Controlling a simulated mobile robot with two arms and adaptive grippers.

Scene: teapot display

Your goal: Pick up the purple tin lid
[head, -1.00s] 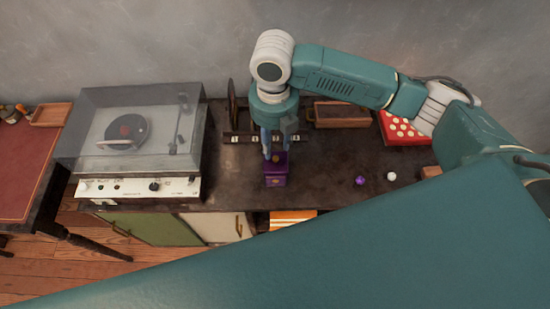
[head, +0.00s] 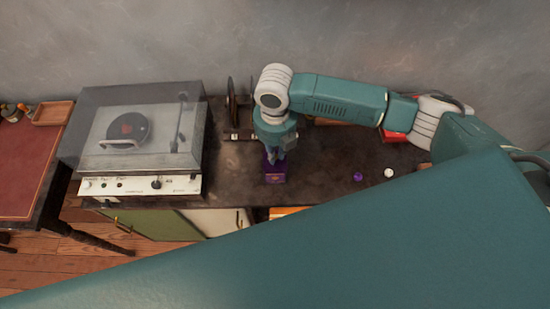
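The purple tin (head: 277,178) stands on the dark cabinet top, near its front edge. My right gripper (head: 276,161) points down right over the tin, its fingertips at the tin's top. The fingers look close together, but their gap is too small to read. The purple lid is largely hidden behind the gripper, so I cannot tell whether it is held. My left gripper is not in view.
A record player (head: 140,135) under a clear cover stands on the left. A dark stand (head: 232,110) is behind my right gripper. A purple ball (head: 358,177) and a white ball (head: 389,173) lie on the right. A red box (head: 393,137) is partly covered by my arm.

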